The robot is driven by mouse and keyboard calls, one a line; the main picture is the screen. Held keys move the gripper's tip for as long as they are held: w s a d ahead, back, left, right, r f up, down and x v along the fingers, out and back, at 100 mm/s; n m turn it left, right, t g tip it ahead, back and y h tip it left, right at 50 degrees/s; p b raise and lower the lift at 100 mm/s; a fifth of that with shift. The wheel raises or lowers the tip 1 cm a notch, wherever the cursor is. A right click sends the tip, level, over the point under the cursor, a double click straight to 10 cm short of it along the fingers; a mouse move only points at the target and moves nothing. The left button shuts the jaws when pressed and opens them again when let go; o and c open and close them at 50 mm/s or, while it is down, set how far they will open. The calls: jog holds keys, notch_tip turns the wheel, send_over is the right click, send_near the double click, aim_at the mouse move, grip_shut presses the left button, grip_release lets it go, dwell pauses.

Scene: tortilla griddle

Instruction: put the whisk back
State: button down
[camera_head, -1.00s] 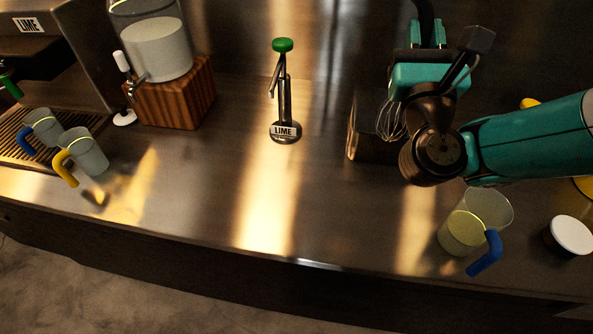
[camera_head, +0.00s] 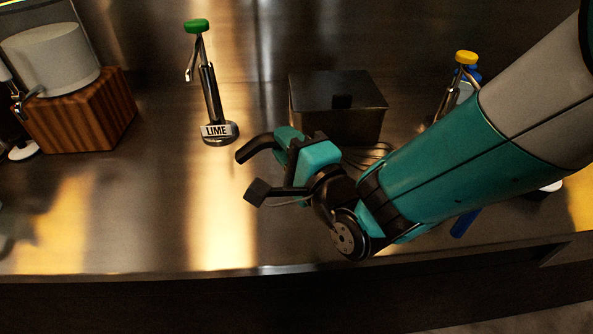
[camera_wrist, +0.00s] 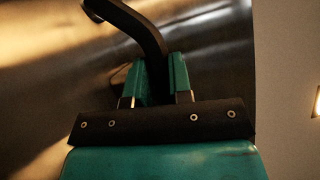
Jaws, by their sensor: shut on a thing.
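My gripper (camera_head: 288,140) is low over the steel counter, left of and in front of a dark metal box. It is turned sideways and shut on the whisk. The whisk's black curved handle (camera_head: 252,149) sticks out to the left past the fingers. Its wire loops (camera_head: 372,155) show to the right, partly hidden behind my arm. In the wrist view, the two teal fingers (camera_wrist: 160,78) close on the dark handle (camera_wrist: 135,22), which bends to the upper left. The wires are not seen there.
The dark metal box (camera_head: 345,98) stands at the back. A green-topped LIME tap (camera_head: 210,95) stands left of my gripper. A yellow-topped tap (camera_head: 466,57) and a blue handle (camera_head: 465,222) are near my arm. A wooden block (camera_head: 85,115) is at left. The front counter is clear.

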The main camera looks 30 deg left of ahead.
jog(key=f, duration=0.1)
jog(key=d+f+n, duration=0.1)
jog(key=f, duration=0.1)
jog(key=shift+s+b, duration=0.2)
jog(key=shift+b, duration=0.2)
jog(key=shift+s+h+p, duration=0.15)
jog(key=shift+h+p, duration=0.15)
jog(key=shift+p, duration=0.15)
notch_tip(320, 180, down, 7)
jog(key=b, duration=0.6)
jog(key=shift+f+b, duration=0.15)
jog(key=shift+b, duration=0.25)
jog(key=c, duration=0.9)
grip_release()
jog(key=shift+c, duration=0.2)
jog(key=shift+d, duration=0.15)
